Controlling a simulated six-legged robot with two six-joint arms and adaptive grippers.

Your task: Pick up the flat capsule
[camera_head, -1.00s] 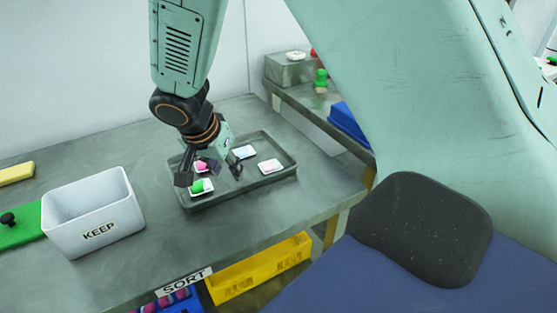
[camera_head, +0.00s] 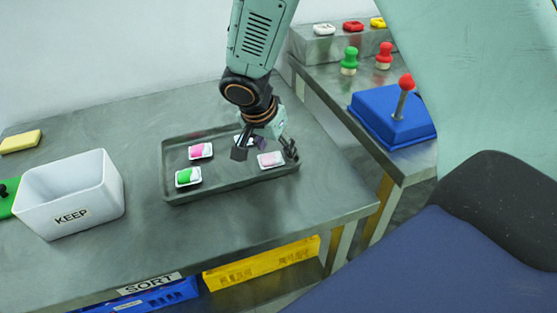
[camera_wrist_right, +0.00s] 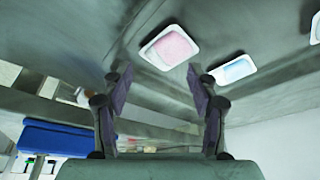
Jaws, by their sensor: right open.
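A pale pink capsule in a white dish (camera_head: 271,159) lies in the right part of the grey tray (camera_head: 232,186); it looks low and flat. In the wrist view the same pale pink capsule (camera_wrist_right: 172,48) is ahead of the fingers. My right gripper (camera_head: 266,152) is open and empty over the tray's right part, its fingers on either side of this capsule in the head view. In the wrist view the right gripper (camera_wrist_right: 158,105) shows a clear gap between its fingers. My left gripper is not in view.
In the tray are also a bright pink capsule (camera_head: 201,151), a green capsule (camera_head: 188,177) and a light blue one (camera_wrist_right: 233,68), partly hidden by the gripper in the head view. A white KEEP bin (camera_head: 70,198) stands left. A blue joystick box (camera_head: 392,118) is at right.

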